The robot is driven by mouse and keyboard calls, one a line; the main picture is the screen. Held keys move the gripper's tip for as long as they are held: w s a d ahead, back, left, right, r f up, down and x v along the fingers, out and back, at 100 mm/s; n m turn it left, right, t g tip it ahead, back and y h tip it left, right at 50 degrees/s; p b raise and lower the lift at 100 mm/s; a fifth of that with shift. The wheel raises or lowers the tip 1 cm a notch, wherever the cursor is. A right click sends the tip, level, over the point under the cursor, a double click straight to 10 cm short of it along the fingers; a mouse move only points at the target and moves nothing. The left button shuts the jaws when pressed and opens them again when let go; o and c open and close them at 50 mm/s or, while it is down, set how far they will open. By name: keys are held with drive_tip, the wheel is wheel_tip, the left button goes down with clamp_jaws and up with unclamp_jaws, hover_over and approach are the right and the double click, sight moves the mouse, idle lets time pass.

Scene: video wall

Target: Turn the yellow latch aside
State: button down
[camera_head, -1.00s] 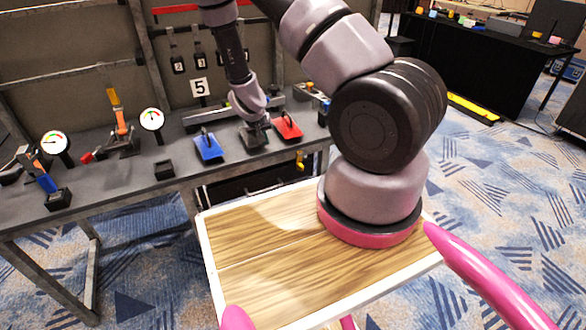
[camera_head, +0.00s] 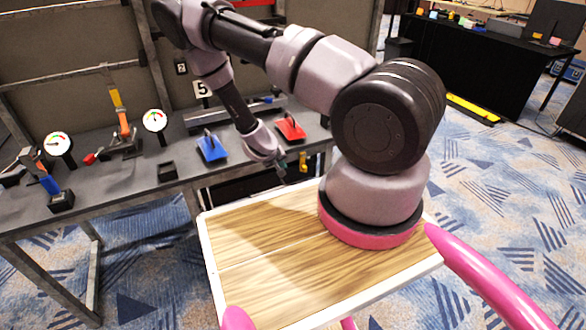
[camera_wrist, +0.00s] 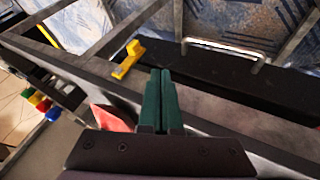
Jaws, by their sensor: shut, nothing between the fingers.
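The yellow latch (camera_wrist: 128,59) is in the wrist view, upper left of my fingertips, on the front of the bench beside a long black drawer-like box (camera_wrist: 225,75). In the head view the latch (camera_head: 302,161) shows small under the bench's front edge. My gripper (camera_wrist: 162,72) has its dark green fingers pressed together and empty. In the head view my gripper (camera_head: 282,173) hangs just in front of the bench edge, left of the latch and apart from it.
A red plate with a handle (camera_head: 291,129) and a blue one (camera_head: 211,149) lie on the grey bench (camera_head: 140,180) top. Two gauges, a small black box (camera_head: 167,172) and clamps stand farther left. A metal handle (camera_wrist: 225,46) is on the black box.

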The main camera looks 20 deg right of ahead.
sight(304, 163)
drive_tip(key=shift+w+d+f, duration=0.65)
drive_tip(key=shift+d+f, duration=0.65)
drive_tip(key=shift+d, duration=0.1)
drive_tip(key=shift+w+d+f, duration=0.65)
drive_tip(key=shift+d+f, duration=0.6)
drive_tip(key=shift+d, duration=0.15)
drive_tip(key=shift+w+d+f, duration=0.65)
drive_tip(key=shift+d+f, duration=0.65)
drive_tip(key=shift+d, duration=0.1)
